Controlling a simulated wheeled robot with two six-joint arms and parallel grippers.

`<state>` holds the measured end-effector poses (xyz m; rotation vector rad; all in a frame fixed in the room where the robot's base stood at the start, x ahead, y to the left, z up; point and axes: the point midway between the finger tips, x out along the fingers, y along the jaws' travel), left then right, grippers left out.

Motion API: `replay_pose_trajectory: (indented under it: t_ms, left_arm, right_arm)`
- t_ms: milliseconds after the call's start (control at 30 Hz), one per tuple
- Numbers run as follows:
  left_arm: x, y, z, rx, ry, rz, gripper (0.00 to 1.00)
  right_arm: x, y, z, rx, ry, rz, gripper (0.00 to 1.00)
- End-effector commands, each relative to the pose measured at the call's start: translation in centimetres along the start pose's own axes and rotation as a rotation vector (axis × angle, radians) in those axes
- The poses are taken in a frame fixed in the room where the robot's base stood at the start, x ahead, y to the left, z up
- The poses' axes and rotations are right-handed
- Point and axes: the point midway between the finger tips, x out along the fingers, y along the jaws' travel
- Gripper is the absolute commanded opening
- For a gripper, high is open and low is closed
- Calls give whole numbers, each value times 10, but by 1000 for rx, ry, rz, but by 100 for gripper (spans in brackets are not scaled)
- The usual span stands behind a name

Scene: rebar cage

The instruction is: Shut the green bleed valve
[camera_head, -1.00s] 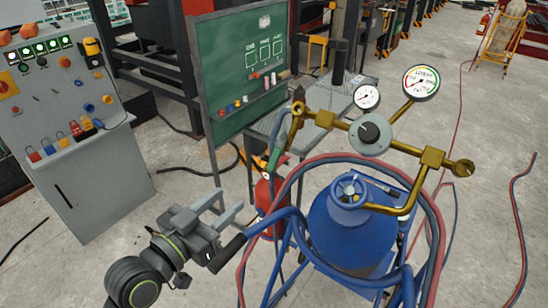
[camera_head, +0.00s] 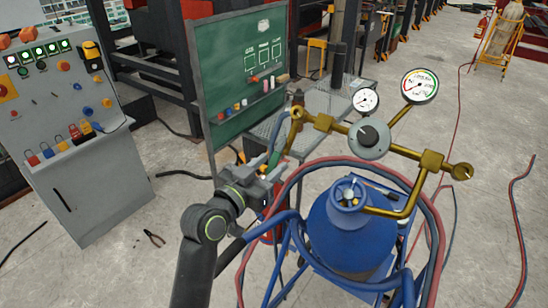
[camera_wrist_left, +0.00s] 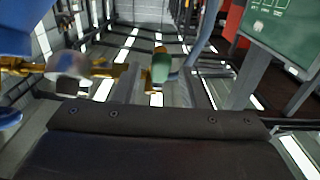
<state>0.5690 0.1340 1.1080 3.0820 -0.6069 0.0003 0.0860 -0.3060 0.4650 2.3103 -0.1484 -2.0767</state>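The green bleed valve (camera_head: 273,160) hangs at the left end of the brass manifold (camera_head: 330,123), beside the chalkboard's lower right corner. In the left wrist view the green valve handle (camera_wrist_left: 161,67) shows ahead, between the two finger lines. My left gripper (camera_head: 268,174) is just below and left of the valve in the head view. In the left wrist view its grey fingers (camera_wrist_left: 160,88) are spread apart, with a gap on both sides of the handle. I cannot tell how deep the handle sits between them. My right gripper is not in view.
A blue cylinder (camera_head: 345,235) with looped red and blue hoses stands right of my left arm. Two gauges (camera_head: 420,86) rise above the manifold. A green chalkboard (camera_head: 240,75) stands behind. A grey control cabinet (camera_head: 85,190) is at left. Pliers (camera_head: 154,238) lie on the floor.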

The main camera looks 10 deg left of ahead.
Motion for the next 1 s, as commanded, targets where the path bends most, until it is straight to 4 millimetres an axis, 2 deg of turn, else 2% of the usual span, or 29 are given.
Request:
replay_pose_trajectory:
  t_ms: [200,567,867,1000]
  left_arm:
    - [20,0,0,-1,-1,0,38]
    - [24,0,0,0,0,0,38]
    - [23,0,0,0,-1,0,0]
    - [23,0,0,0,-1,0,0]
  right_arm:
    - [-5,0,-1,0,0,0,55]
    - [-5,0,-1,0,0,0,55]
    - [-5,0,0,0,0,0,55]
    - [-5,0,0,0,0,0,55]
